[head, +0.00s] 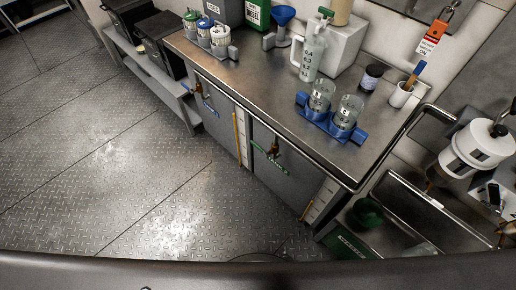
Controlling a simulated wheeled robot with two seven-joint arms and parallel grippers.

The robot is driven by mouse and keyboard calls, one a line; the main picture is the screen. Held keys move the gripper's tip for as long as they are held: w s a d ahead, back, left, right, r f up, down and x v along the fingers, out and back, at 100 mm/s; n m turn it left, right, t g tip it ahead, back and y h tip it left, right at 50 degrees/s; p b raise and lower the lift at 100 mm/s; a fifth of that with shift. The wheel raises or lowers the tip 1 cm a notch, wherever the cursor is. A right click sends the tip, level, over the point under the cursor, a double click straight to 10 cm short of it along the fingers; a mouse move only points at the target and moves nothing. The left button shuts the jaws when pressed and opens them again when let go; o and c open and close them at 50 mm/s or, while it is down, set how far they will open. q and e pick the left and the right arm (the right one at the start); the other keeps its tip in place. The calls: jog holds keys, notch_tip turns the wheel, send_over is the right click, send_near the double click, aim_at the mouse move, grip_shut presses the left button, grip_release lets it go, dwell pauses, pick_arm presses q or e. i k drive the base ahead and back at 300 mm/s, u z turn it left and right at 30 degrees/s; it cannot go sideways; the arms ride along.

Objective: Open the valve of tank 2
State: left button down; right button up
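Two grey tank fronts stand under the steel counter. The right tank (282,178) has a small brass valve (274,150) with a green handle or tag (264,158) slanting across it. The left tank (218,122) has a brass fitting (198,91) near its top left and a blue strip (210,107) below it. I cannot read a number on either tank, nor tell whether the valves are open or shut. Neither of my grippers is in view.
The steel counter (255,78) holds a blue rack (325,122) with two glass beakers, a clear jug (311,50), a blue funnel (284,18) and lidded cups at the left. A sink (408,215) is at right. The plate floor (130,150) is clear.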

aim_at(267, 155)
jog(key=k, duration=1.15)
jog(key=z, duration=0.25)
jog(key=i, duration=0.7)
jog(key=z, duration=0.7)
